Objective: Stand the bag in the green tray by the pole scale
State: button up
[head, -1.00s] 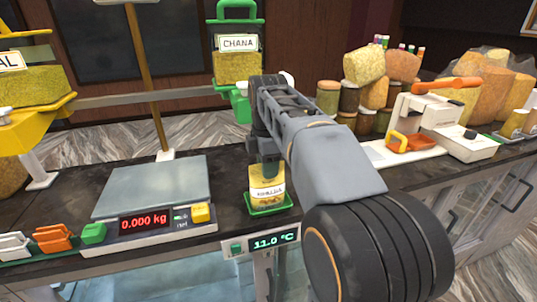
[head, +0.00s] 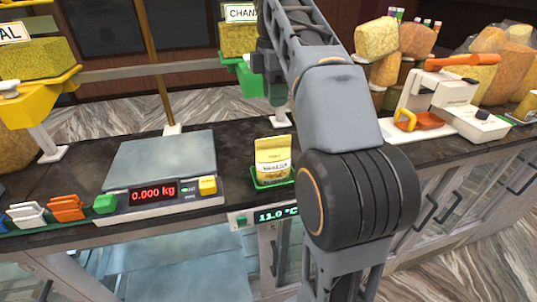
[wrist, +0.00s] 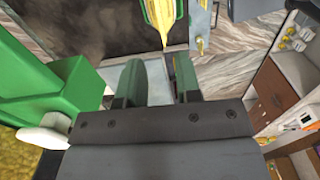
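The bag (head: 273,155), pale yellow with a label, stands upright in the small green tray (head: 272,184) on the dark counter, just right of the scale. In the wrist view the bag (wrist: 161,18) shows at the top edge, beyond my fingertips, with part of the tray (wrist: 179,9) beside it. My gripper (head: 276,92) is raised above and behind the bag, clear of it, and partly hidden by my arm in the head view. In the wrist view my gripper (wrist: 158,82) has its two fingers apart with nothing between them.
The pole scale (head: 165,155) reads 0.000 kg. A green CHANA dispenser (head: 240,38) stands close to my gripper; its green body (wrist: 45,80) fills the left of the wrist view. Orange and white clips (head: 66,208) lie at left. A white machine (head: 450,108) stands at right.

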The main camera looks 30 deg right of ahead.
jog(key=s+a+f+m+t, duration=0.1)
jog(key=s+a+f+m, duration=0.1)
jog(key=f+m, duration=0.3)
jog(key=s+a+f+m+t, duration=0.2)
jog(key=s+f+m, duration=0.3)
jog(key=f, duration=0.5)
jog(key=s+a+f+m+t, duration=0.2)
jog(key=s+a+f+m, duration=0.1)
jog(key=f, duration=0.4)
jog(key=a+m, duration=0.1)
jog(key=m, duration=0.1)
jog(key=shift+s+f+m, duration=0.3)
jog(key=shift+s+f, duration=0.05)
notch_tip(320, 180, down, 5)
jog(key=b, duration=0.4)
jog(key=shift+w+f, duration=0.15)
